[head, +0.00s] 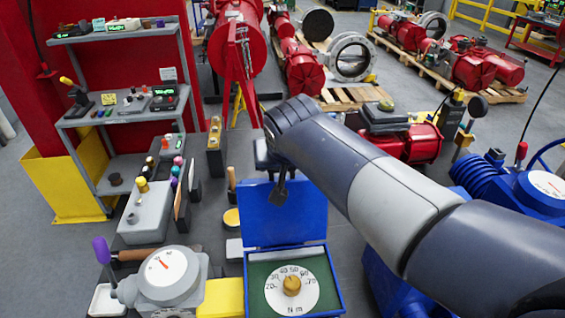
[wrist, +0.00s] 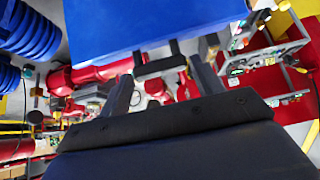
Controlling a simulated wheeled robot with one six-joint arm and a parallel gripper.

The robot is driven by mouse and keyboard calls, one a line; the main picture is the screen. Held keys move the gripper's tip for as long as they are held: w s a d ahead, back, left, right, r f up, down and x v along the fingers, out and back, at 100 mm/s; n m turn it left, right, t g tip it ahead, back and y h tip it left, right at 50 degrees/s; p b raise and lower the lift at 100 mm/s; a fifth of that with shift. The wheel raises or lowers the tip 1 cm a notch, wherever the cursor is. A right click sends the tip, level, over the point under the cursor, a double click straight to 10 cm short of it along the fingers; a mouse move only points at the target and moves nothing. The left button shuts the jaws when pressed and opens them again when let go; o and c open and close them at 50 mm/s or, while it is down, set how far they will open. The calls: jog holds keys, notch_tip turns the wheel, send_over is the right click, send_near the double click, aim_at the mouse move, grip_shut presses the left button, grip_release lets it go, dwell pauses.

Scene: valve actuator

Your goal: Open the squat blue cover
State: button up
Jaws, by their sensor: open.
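The squat blue cover (head: 268,222) is a flat blue lid. It stands raised at the back of a blue box, and the box's green inside (head: 262,297) with a round white N m dial (head: 305,292) is exposed. My gripper (head: 279,194) is at the lid's upper edge, overlapping it in the head view. In the wrist view my gripper (wrist: 160,72) has its two fingers apart with nothing seen held between them. A large blue panel, apparently the cover (wrist: 150,25), lies just beyond the fingers. I cannot tell whether they touch it.
A grey gauge (head: 165,275) with a purple-tipped lever and a yellow block (head: 222,298) stand left of the box. A grey shelf (head: 120,115) is at the back left. Blue machinery (head: 530,190) is on the right, partly behind my arm. Red valves stand on pallets behind.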

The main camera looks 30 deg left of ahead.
jog(key=o, duration=0.3)
jog(key=shift+f, duration=0.1)
jog(key=b+v, duration=0.2)
jog(key=v, duration=0.9)
jog(key=shift+w, duration=0.1)
jog(key=shift+c, duration=0.2)
